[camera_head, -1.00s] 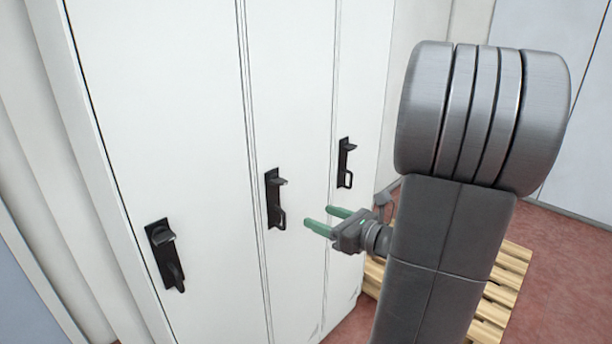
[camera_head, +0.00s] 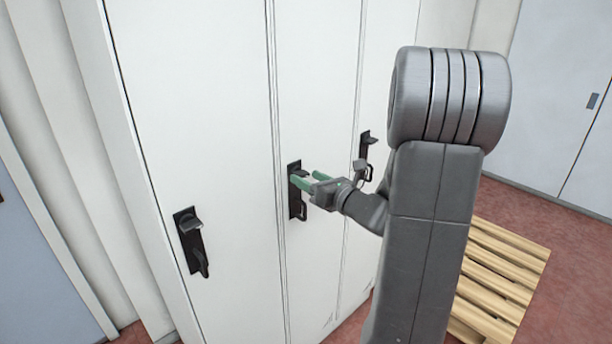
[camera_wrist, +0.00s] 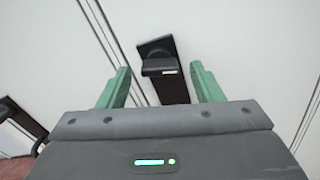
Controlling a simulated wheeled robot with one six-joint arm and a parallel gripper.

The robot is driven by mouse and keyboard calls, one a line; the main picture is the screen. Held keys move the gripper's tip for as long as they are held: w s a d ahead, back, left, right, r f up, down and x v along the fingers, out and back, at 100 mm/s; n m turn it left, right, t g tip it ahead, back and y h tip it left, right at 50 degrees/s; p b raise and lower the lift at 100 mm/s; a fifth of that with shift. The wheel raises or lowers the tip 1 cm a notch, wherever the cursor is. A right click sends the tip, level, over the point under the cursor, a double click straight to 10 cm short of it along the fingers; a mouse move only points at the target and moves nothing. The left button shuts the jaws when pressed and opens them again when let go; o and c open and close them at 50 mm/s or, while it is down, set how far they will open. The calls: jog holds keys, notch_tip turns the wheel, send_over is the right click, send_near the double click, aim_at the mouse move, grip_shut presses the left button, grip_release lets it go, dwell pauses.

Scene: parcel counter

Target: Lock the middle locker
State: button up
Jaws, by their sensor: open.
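Three white lockers stand side by side, each with a black latch plate. The middle locker (camera_head: 318,90) has its latch plate (camera_head: 295,207) with a knob at the top and a loop handle lower down. My gripper (camera_head: 306,181), with green fingers, is open at the upper part of that plate and partly covers its knob. In the wrist view the black knob (camera_wrist: 160,67) lies between and beyond the two green fingertips (camera_wrist: 160,75), with a gap on both sides. I cannot tell whether the fingers touch it. The lower handle is hidden in the wrist view.
The left locker's latch (camera_head: 190,240) and the right locker's latch (camera_head: 366,155) are on either side. A wooden pallet (camera_head: 500,265) lies on the red floor at right. A grey cabinet (camera_head: 560,90) stands behind it.

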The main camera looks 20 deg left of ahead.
jog(key=shift+x, duration=0.8)
jog(key=c, duration=1)
jog(key=shift+n+b, duration=1.5)
jog(key=shift+b, duration=0.4)
jog(key=o, duration=1)
